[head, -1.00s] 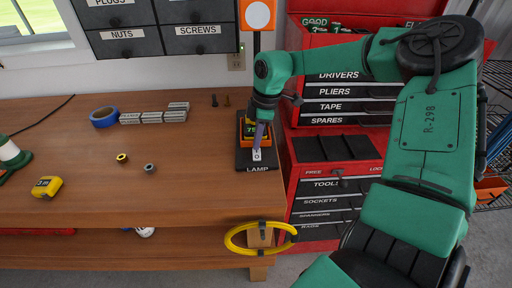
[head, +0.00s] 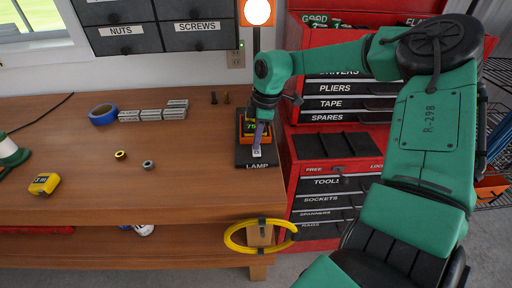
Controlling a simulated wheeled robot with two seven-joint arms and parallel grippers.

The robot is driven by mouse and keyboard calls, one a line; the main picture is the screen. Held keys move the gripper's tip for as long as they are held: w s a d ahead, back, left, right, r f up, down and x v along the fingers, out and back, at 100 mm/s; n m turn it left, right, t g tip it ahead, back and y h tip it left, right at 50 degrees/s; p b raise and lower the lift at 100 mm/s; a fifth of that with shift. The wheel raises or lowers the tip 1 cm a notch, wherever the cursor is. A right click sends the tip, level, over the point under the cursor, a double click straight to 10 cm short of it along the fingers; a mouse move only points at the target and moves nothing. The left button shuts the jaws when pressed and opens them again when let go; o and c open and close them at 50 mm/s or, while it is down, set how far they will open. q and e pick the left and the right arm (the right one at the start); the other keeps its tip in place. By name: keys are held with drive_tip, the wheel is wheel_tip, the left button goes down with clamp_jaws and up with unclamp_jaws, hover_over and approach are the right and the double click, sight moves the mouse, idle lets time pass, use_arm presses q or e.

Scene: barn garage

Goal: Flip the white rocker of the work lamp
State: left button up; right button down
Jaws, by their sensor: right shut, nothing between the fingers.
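The work lamp has a dark base (head: 243,157) marked LAMP at the back right of the bench, and a round head (head: 258,12) in an orange frame. The head's disc glows bright, pale yellow-white. The white rocker (head: 257,153) is on the base, its upper part partly hidden by my fingers. My right gripper (head: 258,146) is shut and empty, pointing down with its tips at the rocker's upper end; I cannot tell whether they touch it. My left gripper is not in view.
A red tool chest (head: 293,180) stands close on the right. Blue tape (head: 103,115), metal blocks and a yellow tape measure (head: 44,184) lie to the left. The bench middle is mostly clear.

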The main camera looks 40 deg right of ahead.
drive_tip(key=shift+r+p, duration=2.05)
drive_tip(key=shift+r, duration=1.4)
